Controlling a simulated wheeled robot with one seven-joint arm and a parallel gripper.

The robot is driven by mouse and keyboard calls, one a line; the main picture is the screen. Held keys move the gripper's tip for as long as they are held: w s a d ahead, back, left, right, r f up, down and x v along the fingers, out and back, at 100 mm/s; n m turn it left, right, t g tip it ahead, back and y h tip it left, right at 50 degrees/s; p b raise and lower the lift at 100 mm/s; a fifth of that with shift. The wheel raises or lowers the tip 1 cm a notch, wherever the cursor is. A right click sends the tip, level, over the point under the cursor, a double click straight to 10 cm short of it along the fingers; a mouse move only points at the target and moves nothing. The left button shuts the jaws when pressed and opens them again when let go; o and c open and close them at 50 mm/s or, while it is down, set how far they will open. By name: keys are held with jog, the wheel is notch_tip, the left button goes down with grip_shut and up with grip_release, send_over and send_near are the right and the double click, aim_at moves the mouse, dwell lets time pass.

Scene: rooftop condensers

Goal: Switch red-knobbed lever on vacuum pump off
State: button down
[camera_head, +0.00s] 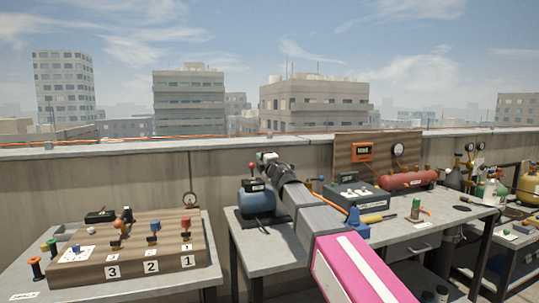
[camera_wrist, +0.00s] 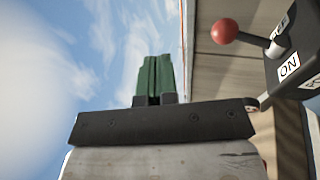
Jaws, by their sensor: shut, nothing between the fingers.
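The vacuum pump (camera_head: 257,201) is a blue body on a dark base at the left end of the right-hand table. Its red-knobbed lever (camera_head: 251,167) stands at its top, just left of my gripper. In the wrist view the red knob (camera_wrist: 225,31) is at the upper right, its stem joining a dark switch box (camera_wrist: 285,85) with an "ON" label; a second label is partly readable. My gripper (camera_head: 264,157) is above the pump. Its green fingers (camera_wrist: 153,75) are shut together, empty, and apart from the knob. My arm hides part of the pump's right side.
A wooden board (camera_head: 135,255) with several coloured levers sits on the left table. Right of my arm are a grey-green box (camera_head: 355,192), a red tank (camera_head: 408,180) and small tools. A concrete parapet (camera_head: 110,175) runs behind. The air above the pump is open.

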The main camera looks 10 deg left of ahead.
jog(key=s+d+r, duration=0.2)
jog(key=s+d, duration=0.1)
jog(key=s, duration=0.1)
jog(key=shift+d+r, duration=0.35)
jog(key=shift+r, duration=0.05)
jog(key=shift+s, duration=0.1)
